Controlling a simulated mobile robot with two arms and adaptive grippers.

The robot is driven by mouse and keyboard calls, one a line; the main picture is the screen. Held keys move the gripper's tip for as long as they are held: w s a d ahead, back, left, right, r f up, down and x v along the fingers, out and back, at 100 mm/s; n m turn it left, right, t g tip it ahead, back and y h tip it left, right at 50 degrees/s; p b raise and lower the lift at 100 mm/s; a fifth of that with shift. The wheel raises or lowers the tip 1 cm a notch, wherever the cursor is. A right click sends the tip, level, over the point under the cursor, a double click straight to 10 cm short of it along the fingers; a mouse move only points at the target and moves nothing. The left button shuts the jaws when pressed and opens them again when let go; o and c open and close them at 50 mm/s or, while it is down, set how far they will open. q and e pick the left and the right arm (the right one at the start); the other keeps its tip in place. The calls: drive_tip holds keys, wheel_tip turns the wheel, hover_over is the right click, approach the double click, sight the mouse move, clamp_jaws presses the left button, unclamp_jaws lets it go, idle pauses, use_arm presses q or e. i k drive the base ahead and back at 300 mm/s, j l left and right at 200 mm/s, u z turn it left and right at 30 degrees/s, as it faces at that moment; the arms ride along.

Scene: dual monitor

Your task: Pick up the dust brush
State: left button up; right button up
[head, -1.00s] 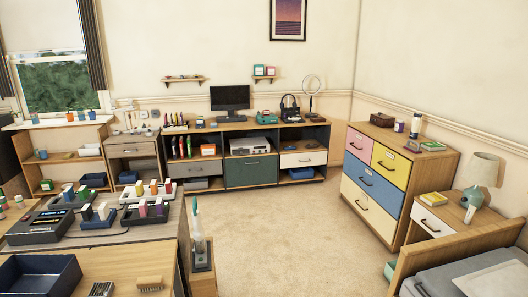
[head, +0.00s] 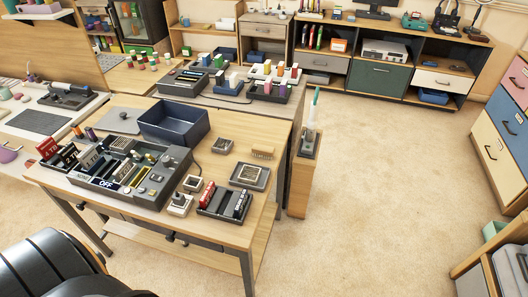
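A small tan brush (head: 262,153) with short upright bristles lies on the wooden desk (head: 225,228) near its right edge; it looks like the dust brush. It lies behind a dark square tray with a pale grid (head: 249,176) and to the right of a small grey square block (head: 222,146). Neither of my grippers shows, so their distance from the brush cannot be seen.
An open navy bin (head: 174,123) and a dark control panel (head: 133,172) stand on the desk. A narrow wooden stand (head: 302,172) with a teal-tipped upright item is right of it. Carpet (head: 385,190) is clear at right.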

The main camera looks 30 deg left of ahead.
sight(263, 151)
drive_tip(key=u, duration=0.9)
drive_tip(key=i+l+u, duration=0.2)
drive_tip(key=u, duration=0.25)
drive_tip(key=i+l+u, duration=0.2)
drive_tip(key=l+u, duration=0.25)
drive_tip(key=i+l+u, duration=0.1)
drive_tip(key=l+u, duration=0.2)
drive_tip(key=u, duration=0.15)
drive_tip(key=l+u, duration=0.45)
drive_tip(key=i+j, duration=0.05)
